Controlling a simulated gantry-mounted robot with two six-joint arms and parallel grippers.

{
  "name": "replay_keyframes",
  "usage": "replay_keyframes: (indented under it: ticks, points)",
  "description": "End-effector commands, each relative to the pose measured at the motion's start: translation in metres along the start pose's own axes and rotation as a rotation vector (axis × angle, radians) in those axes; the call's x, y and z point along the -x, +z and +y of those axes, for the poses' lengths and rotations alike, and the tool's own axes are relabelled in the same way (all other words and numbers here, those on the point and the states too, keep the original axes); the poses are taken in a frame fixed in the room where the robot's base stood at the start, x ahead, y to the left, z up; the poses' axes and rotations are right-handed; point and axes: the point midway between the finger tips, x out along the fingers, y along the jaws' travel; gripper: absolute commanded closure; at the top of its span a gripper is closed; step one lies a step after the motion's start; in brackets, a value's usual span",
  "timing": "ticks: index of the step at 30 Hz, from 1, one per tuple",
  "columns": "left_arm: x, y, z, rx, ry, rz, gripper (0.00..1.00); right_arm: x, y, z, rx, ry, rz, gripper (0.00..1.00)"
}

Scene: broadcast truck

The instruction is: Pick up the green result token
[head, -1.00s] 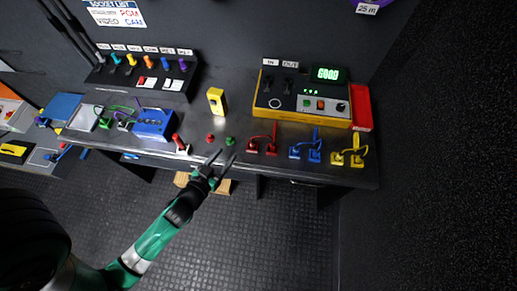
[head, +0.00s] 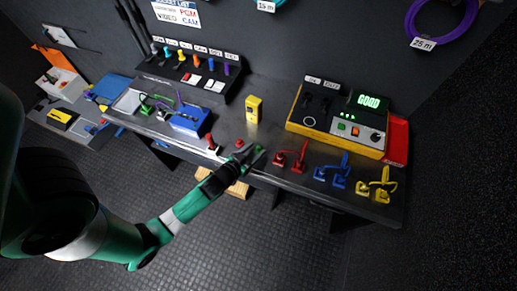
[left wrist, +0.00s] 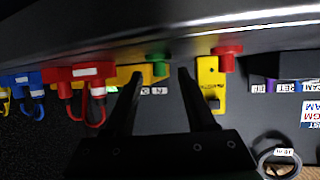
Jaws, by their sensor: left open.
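The green result token (head: 259,149) stands on the bench top near its front edge. In the left wrist view the green token (left wrist: 158,66) shows ahead, in the gap between the two fingertips. My left gripper (head: 250,155) is open, its fingers pointing at the token from the front of the bench. The left gripper also shows in the left wrist view (left wrist: 159,74), with nothing held between its fingers. I cannot tell whether a finger touches the token. My right gripper is in neither view.
A red token (head: 239,143) stands just left of the green one. A yellow device (head: 253,109) stands behind. Red cable plugs (head: 291,158) stand to the right, then blue and yellow ones. A yellow-framed tester (head: 337,138) reading GOOD sits behind them.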

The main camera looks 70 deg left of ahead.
Motion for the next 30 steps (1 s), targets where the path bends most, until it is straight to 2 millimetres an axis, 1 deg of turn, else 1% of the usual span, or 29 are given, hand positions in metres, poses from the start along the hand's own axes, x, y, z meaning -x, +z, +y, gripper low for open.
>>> replay_keyframes:
  ticks: [1, 4, 6, 11, 12, 14, 15, 17, 21, 30]
  points:
    - [-0.011, 0.000, 0.000, 0.001, 0.000, 0.002, 0.44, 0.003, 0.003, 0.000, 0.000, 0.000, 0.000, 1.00]
    - [-0.023, 0.001, 0.000, 0.002, -0.001, 0.001, 0.44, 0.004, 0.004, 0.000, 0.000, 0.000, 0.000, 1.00]
    - [-0.026, 0.000, 0.000, 0.001, -0.001, 0.001, 0.44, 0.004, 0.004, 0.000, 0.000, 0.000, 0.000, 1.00]
    - [-0.026, 0.000, 0.000, 0.001, 0.000, 0.001, 0.44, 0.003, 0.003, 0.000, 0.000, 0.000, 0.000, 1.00]
    - [-0.026, 0.000, 0.000, 0.001, 0.000, 0.001, 0.46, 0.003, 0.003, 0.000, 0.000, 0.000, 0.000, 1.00]
    - [-0.026, 0.000, 0.000, 0.001, 0.000, 0.001, 0.57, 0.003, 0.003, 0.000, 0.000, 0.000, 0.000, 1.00]
    - [-0.026, 0.000, 0.000, 0.001, 0.000, 0.000, 0.64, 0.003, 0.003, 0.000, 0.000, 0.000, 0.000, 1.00]
    - [-0.026, 0.000, 0.000, 0.001, 0.000, 0.000, 0.75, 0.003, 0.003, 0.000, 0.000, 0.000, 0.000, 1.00]
    - [-0.026, 0.000, 0.000, 0.001, 0.000, 0.000, 1.00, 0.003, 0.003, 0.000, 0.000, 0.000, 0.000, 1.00]
    - [-0.026, 0.000, 0.000, 0.001, 0.000, 0.000, 1.00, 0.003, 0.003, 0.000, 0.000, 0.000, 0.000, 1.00]
